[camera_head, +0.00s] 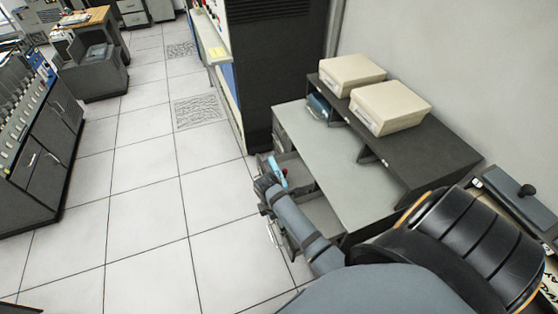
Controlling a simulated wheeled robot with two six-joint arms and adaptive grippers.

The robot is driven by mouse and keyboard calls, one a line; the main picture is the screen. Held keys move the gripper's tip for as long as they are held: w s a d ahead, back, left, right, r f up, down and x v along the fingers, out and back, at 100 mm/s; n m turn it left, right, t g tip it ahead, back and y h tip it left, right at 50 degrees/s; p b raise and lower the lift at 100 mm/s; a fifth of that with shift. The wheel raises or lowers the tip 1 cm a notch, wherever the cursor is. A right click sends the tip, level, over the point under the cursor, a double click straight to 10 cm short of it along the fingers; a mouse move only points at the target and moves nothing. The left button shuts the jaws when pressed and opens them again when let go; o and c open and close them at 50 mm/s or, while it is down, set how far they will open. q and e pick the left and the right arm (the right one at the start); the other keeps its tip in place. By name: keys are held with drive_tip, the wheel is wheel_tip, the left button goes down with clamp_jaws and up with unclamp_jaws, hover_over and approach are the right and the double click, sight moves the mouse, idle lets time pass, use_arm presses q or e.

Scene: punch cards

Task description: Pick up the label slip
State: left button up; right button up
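I cannot make out the label slip for certain. A small light blue item with a bit of red (277,171) shows at the open drawer (297,172) of the grey desk (335,165). My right arm reaches in from the lower right. Its dark gripper (267,182) is at the drawer's left side, right beside the light blue item. The fingers are small and dark, so I cannot tell whether they are open or touching it. The arm covers part of the drawers. My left gripper is not in view.
Two beige boxes (390,107) stand on the dark shelf (415,150) of the desk. A tall black cabinet (275,75) stands behind the desk. Dark cabinets (38,165) line the left. The tiled floor (145,210) between is clear.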

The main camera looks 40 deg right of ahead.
drive_tip(key=shift+d+f, duration=0.15)
drive_tip(key=shift+f, duration=0.4)
drive_tip(key=shift+d+f, duration=0.15)
drive_tip(key=shift+f, duration=0.65)
drive_tip(key=c, duration=0.7)
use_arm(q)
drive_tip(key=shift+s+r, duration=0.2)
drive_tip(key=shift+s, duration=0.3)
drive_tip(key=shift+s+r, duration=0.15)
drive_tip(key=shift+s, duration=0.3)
use_arm(e)
drive_tip(key=shift+c, duration=0.5)
